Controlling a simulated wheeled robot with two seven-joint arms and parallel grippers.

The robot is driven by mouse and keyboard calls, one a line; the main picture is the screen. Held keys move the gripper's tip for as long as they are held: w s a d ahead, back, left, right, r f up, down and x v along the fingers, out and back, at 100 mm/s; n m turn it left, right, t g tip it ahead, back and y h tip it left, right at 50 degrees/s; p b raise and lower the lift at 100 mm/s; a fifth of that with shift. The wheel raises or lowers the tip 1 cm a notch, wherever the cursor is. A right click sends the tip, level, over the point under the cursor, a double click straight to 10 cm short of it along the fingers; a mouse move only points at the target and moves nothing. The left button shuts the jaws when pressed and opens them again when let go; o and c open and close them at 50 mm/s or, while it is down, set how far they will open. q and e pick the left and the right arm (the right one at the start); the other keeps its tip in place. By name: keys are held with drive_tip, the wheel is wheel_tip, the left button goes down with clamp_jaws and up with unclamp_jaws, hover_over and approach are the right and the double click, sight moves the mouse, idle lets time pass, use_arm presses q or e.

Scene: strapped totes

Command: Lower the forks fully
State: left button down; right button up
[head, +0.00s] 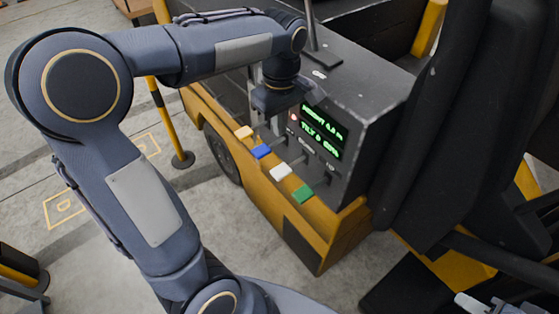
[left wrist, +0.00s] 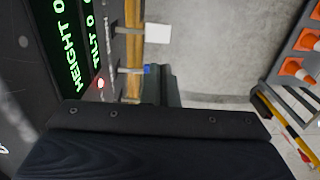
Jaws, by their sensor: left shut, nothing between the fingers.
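The forklift's control panel shows a green-lit display (head: 318,131) with a height line and a tilt line. The height starts with 0; its last digits are too small to read surely. In the left wrist view the display (left wrist: 75,45), white knob (left wrist: 158,33) and blue knob (left wrist: 147,69) show. The forks are not in view.
A black seat (head: 445,120) stands right of the panel. A yellow-and-black post (head: 165,120) stands left of the forklift. A rack with orange cones (left wrist: 298,68) shows in the left wrist view.

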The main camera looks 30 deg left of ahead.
sight(276, 173)
use_arm(q)
wheel_tip(276, 173, down, 14)
drive_tip(key=shift+p, duration=0.3)
idle(0.4)
drive_tip(key=f+t+b, duration=0.1)
drive_tip(key=f+b, duration=0.1)
drive_tip(key=b, duration=0.2)
drive_tip(key=s+f+t+h+b, duration=0.1)
drive_tip(key=t+b, duration=0.1)
drive_tip(key=b, duration=0.2)
drive_tip(key=shift+a+f, duration=0.2)
drive_tip(key=shift+f, duration=0.15)
drive_tip(key=shift+f+t+b, duration=0.3)
drive_tip(key=shift+b, duration=0.2)
drive_tip(key=shift+s+d+f, duration=0.1)
drive_tip(key=shift+s+f, duration=0.05)
drive_tip(key=shift+s, duration=0.05)
idle(4.8)
